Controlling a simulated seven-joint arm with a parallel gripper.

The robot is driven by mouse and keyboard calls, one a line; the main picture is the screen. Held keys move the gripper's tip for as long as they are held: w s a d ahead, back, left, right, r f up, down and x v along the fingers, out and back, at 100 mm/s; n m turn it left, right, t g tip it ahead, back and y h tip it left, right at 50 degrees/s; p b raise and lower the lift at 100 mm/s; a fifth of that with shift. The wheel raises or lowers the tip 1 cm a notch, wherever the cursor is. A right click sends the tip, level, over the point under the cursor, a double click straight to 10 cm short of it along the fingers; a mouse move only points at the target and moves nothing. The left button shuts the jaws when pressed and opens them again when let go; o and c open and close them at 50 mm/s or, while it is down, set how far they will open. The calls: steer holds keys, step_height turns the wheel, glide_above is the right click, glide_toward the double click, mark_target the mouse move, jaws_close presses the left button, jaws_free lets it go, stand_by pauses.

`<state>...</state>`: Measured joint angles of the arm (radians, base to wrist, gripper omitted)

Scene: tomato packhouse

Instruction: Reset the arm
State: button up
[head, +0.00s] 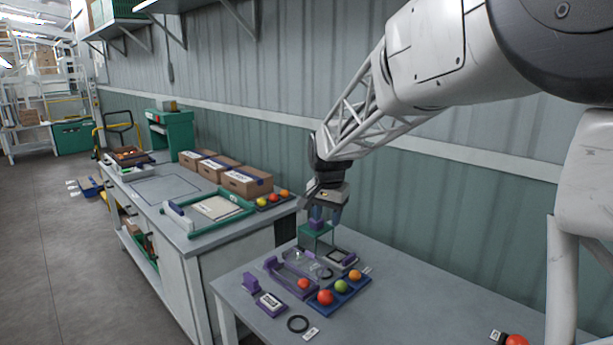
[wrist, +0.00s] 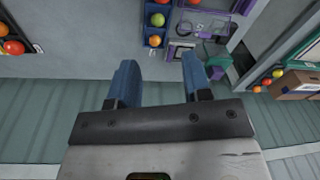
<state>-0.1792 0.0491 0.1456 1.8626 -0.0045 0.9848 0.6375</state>
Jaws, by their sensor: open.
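My gripper (head: 325,216) is at the end of my arm, which reaches from the upper right over the back of the near grey table (head: 245,300). Its fingers point down and are apart. In the wrist view its two blue fingers (wrist: 160,68) stand apart with nothing between them. A green stand (head: 316,238) with a purple part on top is just below and behind the gripper in the head view. In the wrist view the green stand (wrist: 220,62) lies right beside the right finger. I cannot tell whether they touch.
A blue tray (head: 358,290) holds red, green and orange tomatoes. A purple holder (head: 283,275), a black ring (head: 298,323) and a purple-based device (head: 270,303) lie nearby. The right part of the table is mostly clear. A ribbed wall (head: 420,195) stands close behind.

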steer(key=s+d+n, duration=0.1)
steer(key=s+d, duration=0.3)
steer(key=s, duration=1)
steer(key=s+d+f+n+t, duration=0.1)
steer(key=s+d, duration=0.3)
steer(key=s, duration=0.9)
steer(key=s+d+f+n, duration=0.1)
steer(key=s+d+n, duration=0.2)
steer(key=s, duration=1.1)
steer(key=shift+s+d, duration=0.3)
steer(key=shift+d, duration=0.8)
